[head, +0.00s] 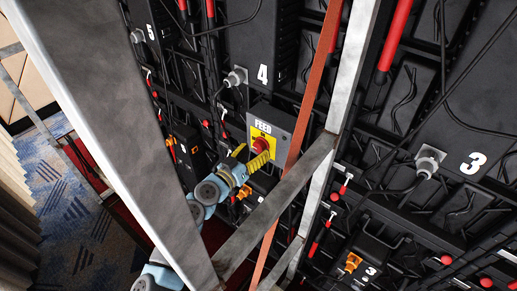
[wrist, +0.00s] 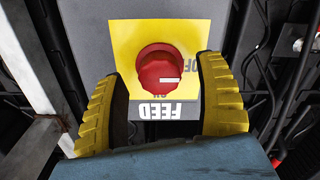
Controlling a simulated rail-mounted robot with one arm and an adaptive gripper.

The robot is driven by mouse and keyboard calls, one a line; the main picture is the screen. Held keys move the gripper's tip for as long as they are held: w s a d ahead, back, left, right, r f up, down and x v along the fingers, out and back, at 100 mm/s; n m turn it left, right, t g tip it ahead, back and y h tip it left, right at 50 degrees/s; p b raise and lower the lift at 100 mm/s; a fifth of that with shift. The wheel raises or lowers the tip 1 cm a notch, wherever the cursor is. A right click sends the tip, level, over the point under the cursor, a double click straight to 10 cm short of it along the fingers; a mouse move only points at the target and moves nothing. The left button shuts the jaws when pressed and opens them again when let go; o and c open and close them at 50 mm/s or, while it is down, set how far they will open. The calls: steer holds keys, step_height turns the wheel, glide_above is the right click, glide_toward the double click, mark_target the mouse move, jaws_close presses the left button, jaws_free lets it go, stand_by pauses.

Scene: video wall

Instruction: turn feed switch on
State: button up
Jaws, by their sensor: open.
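The feed switch is a red round knob (wrist: 160,70) on a yellow plate (wrist: 128,40) of a grey box labelled FEED (head: 283,119). In the wrist view the lettering is upside down. The knob's white mark points right, toward the partly hidden OFF lettering; ON is partly visible below the knob. My gripper (head: 254,158) is in front of the box in the head view, covering part of the plate. In the wrist view my gripper (wrist: 160,82) is open, its ribbed yellow fingers at either side of the knob with gaps between. Contact is not visible.
A grey metal post (head: 345,90) and an orange-brown strut (head: 312,90) stand right of the box. A wide metal beam (head: 100,110) crosses the left foreground. Black panels with cables and numbers surround the box. Blue-grey carpet (head: 75,215) shows at lower left.

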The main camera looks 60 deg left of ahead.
steer(key=shift+x, duration=0.9)
steer(key=shift+d, duration=0.1)
steer(key=c, duration=1.2)
